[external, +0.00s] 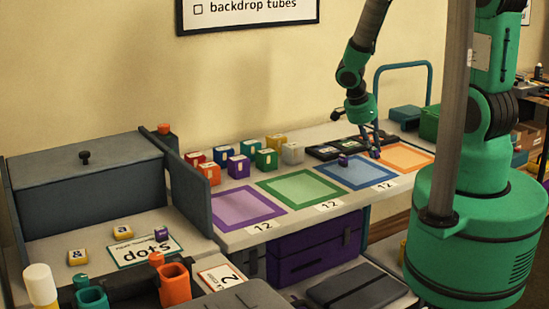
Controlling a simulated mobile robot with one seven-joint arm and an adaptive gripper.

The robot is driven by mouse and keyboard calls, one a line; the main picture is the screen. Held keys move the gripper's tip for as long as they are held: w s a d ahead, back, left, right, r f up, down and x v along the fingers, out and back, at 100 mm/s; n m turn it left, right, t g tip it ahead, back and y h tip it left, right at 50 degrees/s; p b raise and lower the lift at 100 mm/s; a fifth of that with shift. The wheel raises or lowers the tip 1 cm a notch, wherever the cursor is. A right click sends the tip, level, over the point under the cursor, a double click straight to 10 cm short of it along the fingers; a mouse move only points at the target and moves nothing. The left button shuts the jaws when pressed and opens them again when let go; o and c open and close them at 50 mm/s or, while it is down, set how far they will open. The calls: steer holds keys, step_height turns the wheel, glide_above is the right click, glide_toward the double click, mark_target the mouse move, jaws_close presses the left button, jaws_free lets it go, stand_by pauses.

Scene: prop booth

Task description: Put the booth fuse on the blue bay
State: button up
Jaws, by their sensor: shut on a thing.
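The blue bay (362,177) is a blue square with a darker border on the grey counter, between the green and orange bays. My gripper (371,150) points down over the back edge of the blue bay, its fingers shut. What it holds is small and mostly hidden by the fingers; I take it to be the booth fuse. A small purple block (343,160) with a light mark shows at the bay's back edge, just left of the fingers. I cannot tell whether it touches them.
Several coloured blocks (239,166) stand at the back left of the counter. Black trays (325,152) lie behind the blue bay. The purple bay (236,208) and green bay (303,187) are empty. A blue-grey divider (190,189) rises at left.

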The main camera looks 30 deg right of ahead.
steer(key=shift+f, duration=0.1)
steer(key=shift+f, duration=1.65)
steer(key=shift+f+b, duration=0.15)
steer(key=shift+b, duration=0.4)
steer(key=o, duration=0.8)
steer(key=shift+o, duration=0.2)
steer(key=shift+r+p, duration=0.25)
steer(key=shift+p, duration=0.1)
steer(key=shift+a+r, duration=0.15)
steer(key=shift+r, duration=0.15)
steer(key=p+v, duration=0.1)
steer(key=v, duration=1)
steer(key=shift+r, duration=0.15)
